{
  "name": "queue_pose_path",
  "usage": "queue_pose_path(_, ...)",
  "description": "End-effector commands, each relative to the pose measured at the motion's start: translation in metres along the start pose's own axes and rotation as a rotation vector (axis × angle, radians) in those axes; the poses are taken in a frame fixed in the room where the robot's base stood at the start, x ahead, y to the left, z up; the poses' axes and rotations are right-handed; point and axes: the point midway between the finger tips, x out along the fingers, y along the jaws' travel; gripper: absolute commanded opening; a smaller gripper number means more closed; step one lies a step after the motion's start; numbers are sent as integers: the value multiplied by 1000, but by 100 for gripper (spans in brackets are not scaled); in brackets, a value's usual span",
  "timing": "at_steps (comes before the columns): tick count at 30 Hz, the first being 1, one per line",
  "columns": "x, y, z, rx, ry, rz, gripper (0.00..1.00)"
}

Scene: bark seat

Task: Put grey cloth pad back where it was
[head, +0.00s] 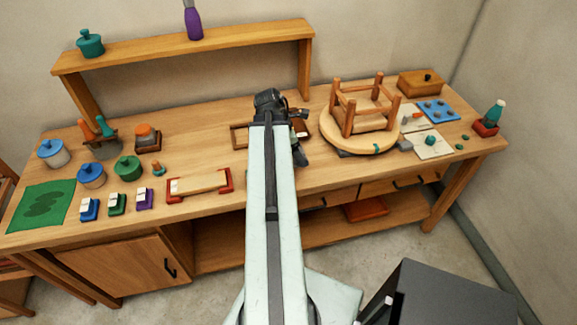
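An upside-down wooden stool (335,133), with its round seat down and legs up, rests on the bench right of my arm. A flat dark grey piece (346,153) shows under the front left edge of its seat; it may be the grey cloth pad, but most of it is hidden. A small grey item (404,144) also lies at the right edge of the seat. My gripper (300,154) is dark and hangs over the bench just left of the stool, partly behind my arm. Its fingers are too small and hidden to tell open from shut.
A wooden tray (238,137) lies partly behind my arm. A wooden box (420,83), blue plate (439,110) and bottle (494,113) stand at right. A shelf (190,47) runs along the back.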

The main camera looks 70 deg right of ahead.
Motion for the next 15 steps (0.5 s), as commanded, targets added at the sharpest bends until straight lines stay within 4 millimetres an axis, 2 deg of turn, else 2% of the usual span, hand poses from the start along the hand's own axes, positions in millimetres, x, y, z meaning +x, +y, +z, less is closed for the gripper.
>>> queue_pose_path(7, -2, 5, -4, -11, 0, 5, 44)
queue_pose_path(12, 12, 24, 24, 3, -1, -1, 44)
queue_pose_path(15, 16, 28, 34, 5, -2, -3, 44)
